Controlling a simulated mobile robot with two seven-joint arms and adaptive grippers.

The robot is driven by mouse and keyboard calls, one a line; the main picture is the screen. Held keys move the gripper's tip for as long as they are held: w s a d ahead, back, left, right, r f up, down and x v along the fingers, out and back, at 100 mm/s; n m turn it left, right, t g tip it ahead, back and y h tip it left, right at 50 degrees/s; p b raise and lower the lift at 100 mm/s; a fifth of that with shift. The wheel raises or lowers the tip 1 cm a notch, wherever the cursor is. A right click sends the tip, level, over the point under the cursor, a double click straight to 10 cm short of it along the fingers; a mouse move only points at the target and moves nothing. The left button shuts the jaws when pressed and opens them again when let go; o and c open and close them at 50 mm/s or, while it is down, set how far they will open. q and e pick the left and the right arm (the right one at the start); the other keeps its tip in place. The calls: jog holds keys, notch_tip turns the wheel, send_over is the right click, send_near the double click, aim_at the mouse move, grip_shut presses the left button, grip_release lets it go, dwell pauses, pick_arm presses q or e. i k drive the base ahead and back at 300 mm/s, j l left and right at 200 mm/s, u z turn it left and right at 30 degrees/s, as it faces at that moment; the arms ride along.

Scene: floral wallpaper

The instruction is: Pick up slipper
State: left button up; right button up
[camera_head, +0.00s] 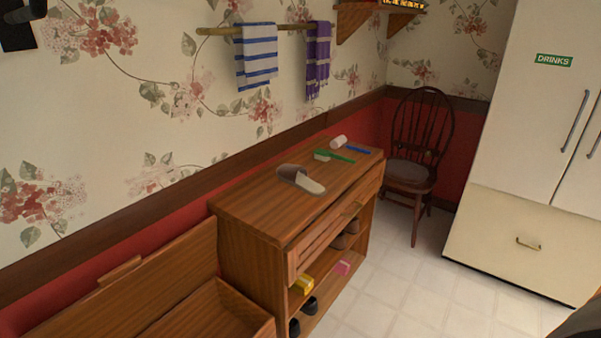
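A slipper (301,180) with a grey upper strap and a pale sole lies on top of the wooden cabinet (249,208), near the middle of its top. No gripper fingers can be made out in the head view. A dark rounded shape (583,322) is cut off at the bottom right corner; I cannot tell whether it is part of my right arm. Nothing is touching the slipper.
A toothbrush-like green item (338,157), a white roll (338,142) and a blue item (358,150) lie behind the slipper. Shoes (310,305) sit on the shelves below. A chair (413,165) and fridge (520,150) stand right. Tiled floor (400,290) is clear.

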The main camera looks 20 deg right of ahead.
aim_at(295, 175)
jog(key=i+l, duration=0.2)
jog(key=l, duration=0.3)
jog(key=i+l+u, duration=0.15)
jog(key=l, duration=0.4)
jog(key=i+l, duration=0.15)
jog(key=l, duration=0.35)
jog(key=i+l+u, duration=0.1)
jog(key=l, duration=0.45)
jog(key=i+l+u, duration=0.1)
jog(key=l, duration=0.45)
jog(key=i+l, duration=0.2)
jog(key=l, duration=0.35)
jog(key=i+l+u, duration=0.1)
jog(key=l, duration=0.45)
